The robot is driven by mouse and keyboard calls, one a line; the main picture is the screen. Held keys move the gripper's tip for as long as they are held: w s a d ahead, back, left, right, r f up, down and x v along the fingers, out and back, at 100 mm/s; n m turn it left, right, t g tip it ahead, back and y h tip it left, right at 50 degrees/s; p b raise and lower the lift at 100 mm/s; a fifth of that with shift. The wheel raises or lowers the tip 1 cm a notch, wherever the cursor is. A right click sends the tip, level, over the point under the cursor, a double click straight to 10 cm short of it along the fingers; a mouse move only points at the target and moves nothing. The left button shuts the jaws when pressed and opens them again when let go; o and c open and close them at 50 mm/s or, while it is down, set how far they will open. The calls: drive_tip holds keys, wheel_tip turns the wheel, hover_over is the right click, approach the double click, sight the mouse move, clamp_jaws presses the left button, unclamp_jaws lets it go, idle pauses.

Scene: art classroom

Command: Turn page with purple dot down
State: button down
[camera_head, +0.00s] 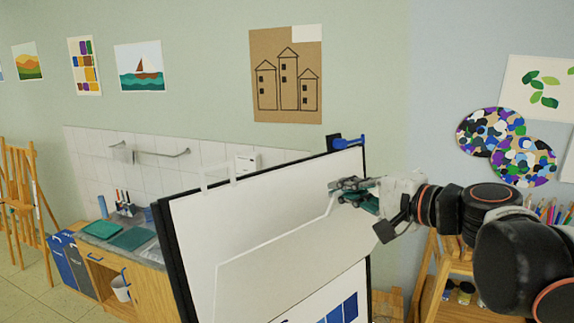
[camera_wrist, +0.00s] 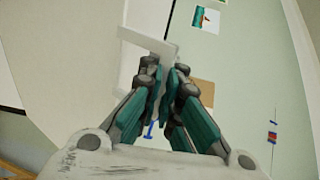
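A flip chart (camera_head: 185,240) with a dark frame stands in front of me. A large pale page (camera_head: 290,262) hangs out from it, its upper right corner drawn up to my gripper (camera_head: 343,190). In the wrist view my gripper (camera_wrist: 162,75) has its green-padded fingers close together, with a pale page strip (camera_wrist: 148,45) at their tips. It appears shut on the page's edge. Below the page, a sheet with blue colour squares (camera_head: 335,312) shows. No purple dot is visible in either view.
A blue clip (camera_head: 346,142) sits on the chart's top right edge, close above my gripper. A wooden shelf (camera_head: 445,270) with jars and pencils stands at the right. A sink counter (camera_head: 100,238) and an easel (camera_head: 22,195) are at the left.

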drive_tip(key=shift+s+d+f, duration=0.35)
drive_tip(key=shift+s+d, duration=0.25)
drive_tip(key=shift+s, duration=0.1)
drive_tip(key=shift+s+d+f, duration=0.3)
drive_tip(key=shift+s+d, duration=0.25)
drive_tip(key=shift+s, duration=0.15)
drive_tip(key=shift+s+d+f, duration=0.35)
drive_tip(key=shift+s+d, duration=0.25)
drive_tip(key=shift+s, duration=0.1)
drive_tip(key=s+d+f+b, duration=0.2)
drive_tip(key=s+d+f, duration=0.3)
drive_tip(key=s, duration=0.1)
drive_tip(key=shift+s+d, duration=0.15)
drive_tip(key=s+d+f+b, duration=0.4)
drive_tip(key=s+f, duration=0.1)
drive_tip(key=f, duration=0.2)
drive_tip(key=shift+s+d+b, duration=0.2)
drive_tip(key=shift+b, duration=0.15)
idle(0.3)
